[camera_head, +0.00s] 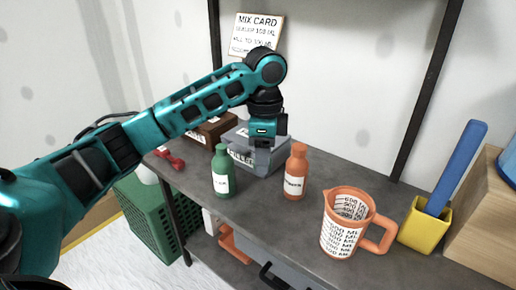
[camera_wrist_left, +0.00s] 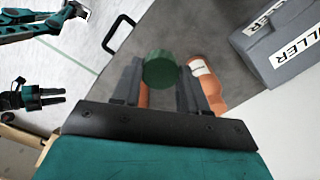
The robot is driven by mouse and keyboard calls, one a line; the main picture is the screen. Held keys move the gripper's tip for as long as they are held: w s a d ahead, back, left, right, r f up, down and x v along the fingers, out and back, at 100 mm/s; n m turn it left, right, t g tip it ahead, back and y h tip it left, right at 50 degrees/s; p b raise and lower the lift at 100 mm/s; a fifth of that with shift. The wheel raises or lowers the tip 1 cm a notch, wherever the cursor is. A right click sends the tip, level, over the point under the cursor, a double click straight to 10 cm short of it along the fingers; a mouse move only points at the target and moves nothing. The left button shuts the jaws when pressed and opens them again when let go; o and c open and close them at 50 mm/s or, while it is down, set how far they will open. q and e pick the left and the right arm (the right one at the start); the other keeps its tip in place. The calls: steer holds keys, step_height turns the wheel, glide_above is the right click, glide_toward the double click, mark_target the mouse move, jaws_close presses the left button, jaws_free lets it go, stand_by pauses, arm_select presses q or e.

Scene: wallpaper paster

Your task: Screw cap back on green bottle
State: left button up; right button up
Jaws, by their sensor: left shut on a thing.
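A green bottle (camera_head: 222,176) with a white label stands upright on the grey shelf. In the head view I cannot make out clearly whether its neck is open. My left gripper (camera_head: 264,142) points down behind and between the green bottle and an orange bottle (camera_head: 295,174). Its fingertips are hard to see there. In the left wrist view, its two dark fingers are shut on a round dark green cap (camera_wrist_left: 160,68). The orange bottle (camera_wrist_left: 203,74) shows beside the right finger.
A grey box (camera_head: 258,155) stands just behind the bottles, close to the left gripper. An orange measuring jug (camera_head: 338,232) and a yellow cup (camera_head: 424,228) stand to the right. Red dumbbell-like thing (camera_head: 170,159) lies at left. Bare shelf lies between bottles and jug.

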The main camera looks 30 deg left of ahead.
arm_select(q)
steer(key=s+d+f+n, duration=0.3)
steer(key=s+d+n, duration=0.3)
steer(key=n, duration=0.6)
steer(key=shift+s+d+f+n, duration=0.15)
steer(key=shift+d+f+n, duration=0.2)
steer(key=shift+d, duration=1.05)
steer(key=shift+a, duration=0.1)
